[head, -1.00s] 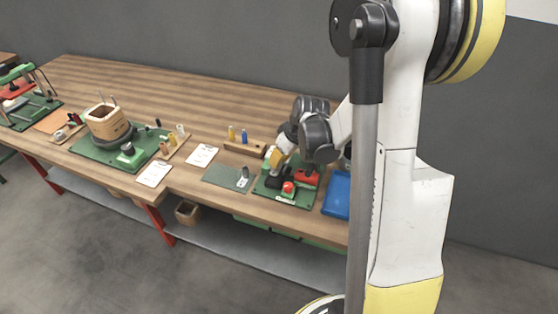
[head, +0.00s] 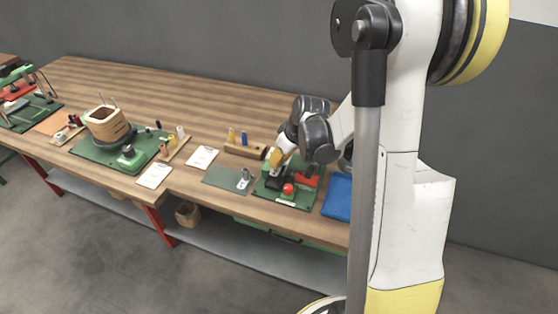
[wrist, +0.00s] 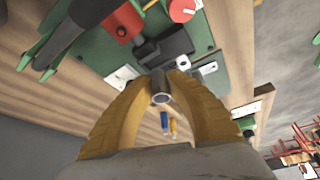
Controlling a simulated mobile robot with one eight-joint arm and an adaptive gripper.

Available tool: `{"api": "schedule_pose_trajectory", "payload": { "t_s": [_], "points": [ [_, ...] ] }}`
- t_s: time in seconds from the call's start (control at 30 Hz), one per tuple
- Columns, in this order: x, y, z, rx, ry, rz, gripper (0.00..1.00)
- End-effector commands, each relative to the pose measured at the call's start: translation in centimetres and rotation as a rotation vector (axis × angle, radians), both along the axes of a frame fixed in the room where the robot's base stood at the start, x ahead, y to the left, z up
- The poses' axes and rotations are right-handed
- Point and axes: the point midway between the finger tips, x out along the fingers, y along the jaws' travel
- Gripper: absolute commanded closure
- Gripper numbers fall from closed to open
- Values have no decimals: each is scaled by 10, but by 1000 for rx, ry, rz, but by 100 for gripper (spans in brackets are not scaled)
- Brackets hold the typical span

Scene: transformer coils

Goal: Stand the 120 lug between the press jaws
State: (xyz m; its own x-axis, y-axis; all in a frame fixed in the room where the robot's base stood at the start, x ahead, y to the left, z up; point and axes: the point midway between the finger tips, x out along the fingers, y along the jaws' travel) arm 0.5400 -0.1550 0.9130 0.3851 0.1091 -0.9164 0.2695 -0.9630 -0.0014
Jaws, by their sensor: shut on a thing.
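My gripper (wrist: 162,84) has its yellow fingers closed around a small grey hollow lug (wrist: 161,97), whose open round end faces the wrist camera. Its size marking cannot be read. The black press jaws (wrist: 167,50) lie just beyond the fingertips in the wrist view. Whether the lug touches them or is between them cannot be told. In the head view my gripper (head: 279,159) is low over the back of the green press base (head: 299,203). The lug it holds is hidden there.
A red button (head: 288,189) and a red block (head: 306,179) are on the press base. A grey mat (head: 217,177) with a silver lug (head: 243,180) lies left of it. A wooden rack (head: 244,149) with yellow and blue pieces stands behind. A blue tray (head: 337,197) is at right.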

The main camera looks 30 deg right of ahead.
Motion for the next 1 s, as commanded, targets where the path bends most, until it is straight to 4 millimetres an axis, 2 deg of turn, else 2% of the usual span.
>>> {"api": "schedule_pose_trajectory", "payload": {
  "t_s": [1.0],
  "points": [
    [0, 0, -13, 0, 0, 0, 100]
  ]
}}
